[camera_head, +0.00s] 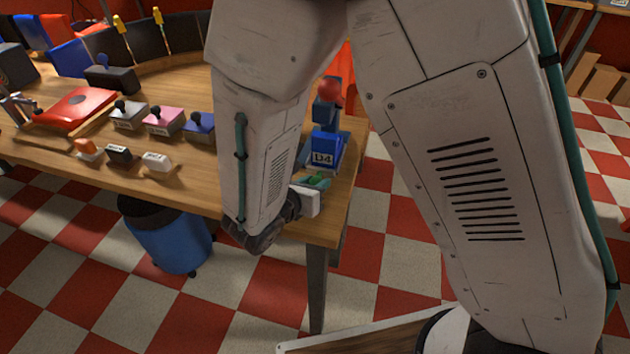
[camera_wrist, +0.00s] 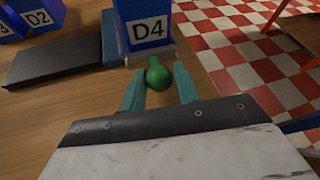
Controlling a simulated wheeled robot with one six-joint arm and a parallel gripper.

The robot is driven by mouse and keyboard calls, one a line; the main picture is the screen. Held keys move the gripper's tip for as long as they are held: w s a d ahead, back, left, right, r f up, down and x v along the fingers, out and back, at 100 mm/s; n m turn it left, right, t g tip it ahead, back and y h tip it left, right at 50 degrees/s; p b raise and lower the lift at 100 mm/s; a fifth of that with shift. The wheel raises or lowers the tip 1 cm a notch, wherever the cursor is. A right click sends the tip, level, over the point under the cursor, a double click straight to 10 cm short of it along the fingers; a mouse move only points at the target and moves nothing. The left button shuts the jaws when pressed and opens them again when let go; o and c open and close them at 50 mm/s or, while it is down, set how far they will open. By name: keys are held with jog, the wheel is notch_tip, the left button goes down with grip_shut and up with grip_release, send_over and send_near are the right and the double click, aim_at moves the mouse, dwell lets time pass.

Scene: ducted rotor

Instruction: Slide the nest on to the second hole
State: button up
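A blue block labelled D4 (camera_head: 326,150) stands near the right end of the wooden bench; it also shows in the wrist view (camera_wrist: 148,28). A green ball knob (camera_wrist: 158,77) sticks out from its near side. My gripper (camera_wrist: 160,82) has its two teal fingers on either side of this knob, with the fingers apart. I cannot tell whether they touch the knob or stand just clear of it. In the head view my gripper (camera_head: 314,182) is partly hidden by my own arm. No holes show, and I cannot tell which part is the nest.
A dark flat slab (camera_wrist: 55,62) lies left of the D4 block, with a blue D2 block (camera_wrist: 40,14) beyond it. A red ball on a post (camera_head: 330,90) stands behind D4. Several small lever boxes (camera_head: 163,120) sit further left. A blue bin (camera_head: 180,240) stands below the bench.

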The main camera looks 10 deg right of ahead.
jog(key=o, duration=0.3)
jog(key=shift+s+d, duration=0.2)
jog(key=shift+d, duration=0.1)
jog(key=shift+o, duration=0.2)
jog(key=shift+a, duration=0.1)
jog(key=shift+s+a+r, duration=0.1)
jog(key=shift+a, duration=0.1)
jog(key=v, duration=0.7)
jog(key=shift+s+a+r, duration=0.1)
